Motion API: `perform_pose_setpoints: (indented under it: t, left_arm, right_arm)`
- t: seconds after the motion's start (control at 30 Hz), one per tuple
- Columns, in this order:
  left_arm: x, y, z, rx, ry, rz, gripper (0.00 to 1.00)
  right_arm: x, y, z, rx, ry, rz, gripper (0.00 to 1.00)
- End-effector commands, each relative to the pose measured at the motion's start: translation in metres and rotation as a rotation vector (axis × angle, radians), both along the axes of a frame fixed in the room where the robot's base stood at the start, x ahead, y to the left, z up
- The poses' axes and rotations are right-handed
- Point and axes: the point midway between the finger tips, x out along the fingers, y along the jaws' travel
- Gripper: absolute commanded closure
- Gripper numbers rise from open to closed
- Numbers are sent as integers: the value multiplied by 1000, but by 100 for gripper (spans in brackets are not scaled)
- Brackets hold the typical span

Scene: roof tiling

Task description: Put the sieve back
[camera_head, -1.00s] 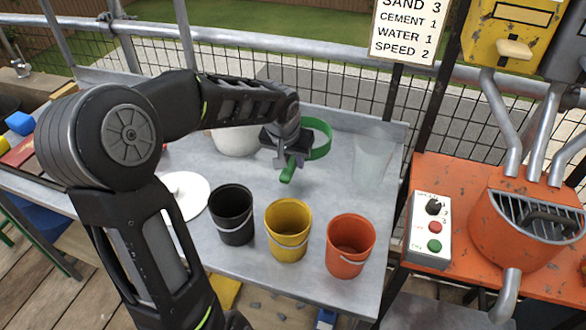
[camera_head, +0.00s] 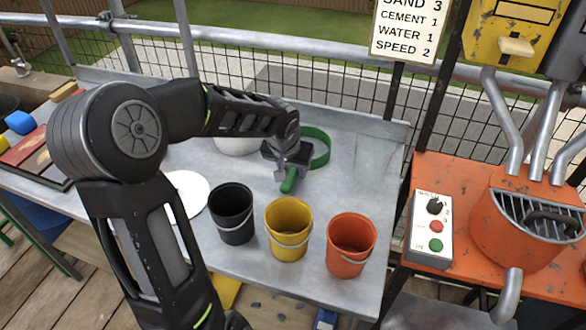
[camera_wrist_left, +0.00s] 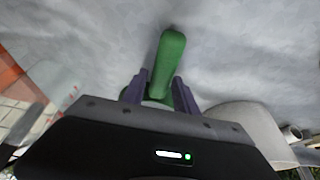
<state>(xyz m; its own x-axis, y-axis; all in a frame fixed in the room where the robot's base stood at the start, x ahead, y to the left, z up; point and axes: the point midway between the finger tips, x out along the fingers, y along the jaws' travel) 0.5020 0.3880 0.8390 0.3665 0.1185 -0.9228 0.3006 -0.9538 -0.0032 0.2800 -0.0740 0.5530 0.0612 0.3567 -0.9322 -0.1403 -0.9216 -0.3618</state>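The sieve (camera_head: 322,150) is a round green rim with a green handle, at the back middle of the grey metal table (camera_head: 330,190) in the head view. My left gripper (camera_head: 287,172) is shut on its handle, which points toward the front. In the left wrist view the green handle (camera_wrist_left: 167,62) sits between the two fingers (camera_wrist_left: 160,92). The sieve is low over the tabletop; I cannot tell whether it touches. The mesh is hard to make out, and my wrist hides part of the rim. My right gripper is not in view.
Black (camera_head: 232,215), yellow (camera_head: 289,230) and orange (camera_head: 350,246) buckets stand along the table's front. A white container (camera_head: 236,146) is behind my wrist, a white disc (camera_head: 190,190) left, a clear container (camera_head: 374,158) right. The orange mixer stand (camera_head: 480,240) is farther right.

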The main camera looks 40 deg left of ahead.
Motion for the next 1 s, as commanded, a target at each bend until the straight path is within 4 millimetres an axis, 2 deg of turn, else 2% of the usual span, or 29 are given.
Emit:
perform_pose_setpoints:
  t: [0.13, 0.37, 0.53, 0.67, 1.0]
  left_arm:
    - [0, 0, 0, 0, 0, 0, 53]
    - [0, 0, 1, 0, 0, 0, 53]
    - [-1, 0, 8, 2, -2, -1, 53]
    - [-8, -2, 25, 3, -1, 1, 53]
    - [-33, -11, 89, 4, -5, 1, 53]
  right_arm:
    - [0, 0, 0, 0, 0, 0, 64]
    - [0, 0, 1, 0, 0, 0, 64]
    - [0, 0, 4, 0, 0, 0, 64]
    - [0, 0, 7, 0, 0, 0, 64]
    - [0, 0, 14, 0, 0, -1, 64]
